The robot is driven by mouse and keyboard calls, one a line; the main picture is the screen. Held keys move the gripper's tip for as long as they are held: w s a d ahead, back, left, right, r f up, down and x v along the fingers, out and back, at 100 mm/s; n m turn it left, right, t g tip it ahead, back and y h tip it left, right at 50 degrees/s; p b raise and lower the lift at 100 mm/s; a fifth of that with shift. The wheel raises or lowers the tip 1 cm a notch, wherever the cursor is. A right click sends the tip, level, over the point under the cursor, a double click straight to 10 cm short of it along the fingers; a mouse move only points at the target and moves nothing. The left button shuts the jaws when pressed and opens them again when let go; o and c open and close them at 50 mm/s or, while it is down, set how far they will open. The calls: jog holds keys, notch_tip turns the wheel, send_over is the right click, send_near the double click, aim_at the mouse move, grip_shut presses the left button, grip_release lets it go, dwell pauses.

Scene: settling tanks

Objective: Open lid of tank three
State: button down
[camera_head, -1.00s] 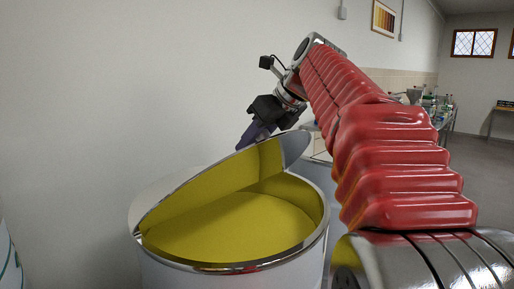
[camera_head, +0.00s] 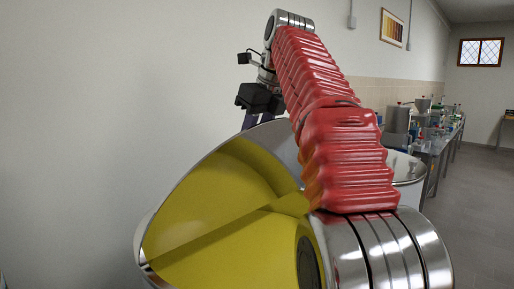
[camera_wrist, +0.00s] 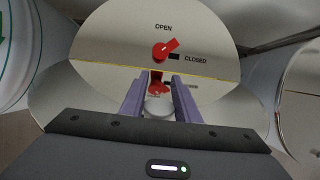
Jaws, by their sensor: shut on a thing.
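The tank in front of me has its shiny metal lid (camera_head: 285,148) tilted up, with yellow showing inside the tank and on the lid's underside (camera_head: 215,190). In the head view my gripper (camera_head: 252,122) is at the raised edge, its fingertips hidden behind the lid. In the wrist view the purple fingers of my gripper (camera_wrist: 159,82) are shut on the lid's handle (camera_wrist: 157,107), which is partly hidden. A red lever (camera_wrist: 165,50) sits beyond them on a metal surface marked OPEN and CLOSED. The tank's number is not visible.
Another pale round tank top (camera_head: 405,168) stands to the right, partly behind my arm. A bench (camera_head: 436,142) with bottles and vessels runs along the wall. Grey floor (camera_head: 480,190) lies open at the right. A wall is close on the left.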

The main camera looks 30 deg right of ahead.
jog(key=shift+w+a+f+g, duration=0.1)
jog(key=shift+w+a+g, duration=0.3)
jog(key=shift+w, duration=0.2)
jog(key=c, duration=1.3)
grip_release()
jog(key=shift+d, duration=0.1)
jog(key=shift+c, duration=0.2)
jog(key=shift+s+d+r, duration=0.1)
jog(key=shift+r, duration=0.2)
